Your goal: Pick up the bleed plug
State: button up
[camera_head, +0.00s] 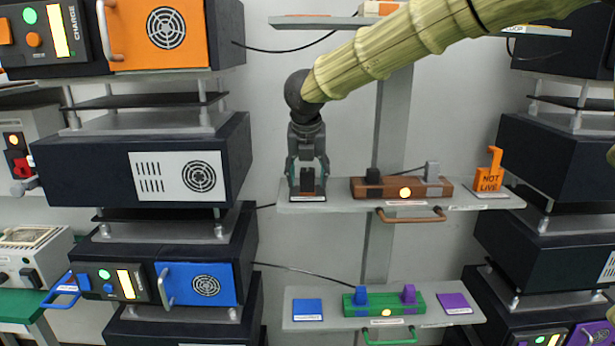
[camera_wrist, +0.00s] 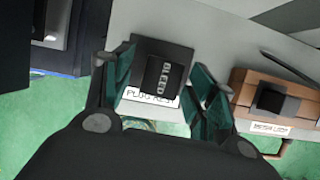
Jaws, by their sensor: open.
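The bleed plug (camera_wrist: 160,77) is a black block lettered "BLEED". It sits on a dark square pad with a white label reading "PLUG REST" at the left end of the upper shelf. In the head view the plug (camera_head: 308,180) shows as a dark upright block between my fingers. My gripper (camera_head: 307,176) points down over it from above. In the wrist view my gripper (camera_wrist: 160,90) has its two teal-padded fingers spread on either side of the plug, with gaps visible, so it is open and holds nothing.
A brown wooden block (camera_head: 390,195) with a lit button and two upright pieces stands right of the plug on the upper shelf (camera_head: 340,206). An orange "NOT LIVE" tag (camera_head: 489,178) is at its right end. A lower shelf (camera_head: 330,324) holds a green block. Dark cabinets flank both sides.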

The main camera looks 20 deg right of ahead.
jog(key=shift+x, duration=0.9)
jog(key=c, duration=1.1)
jog(key=shift+r, duration=0.1)
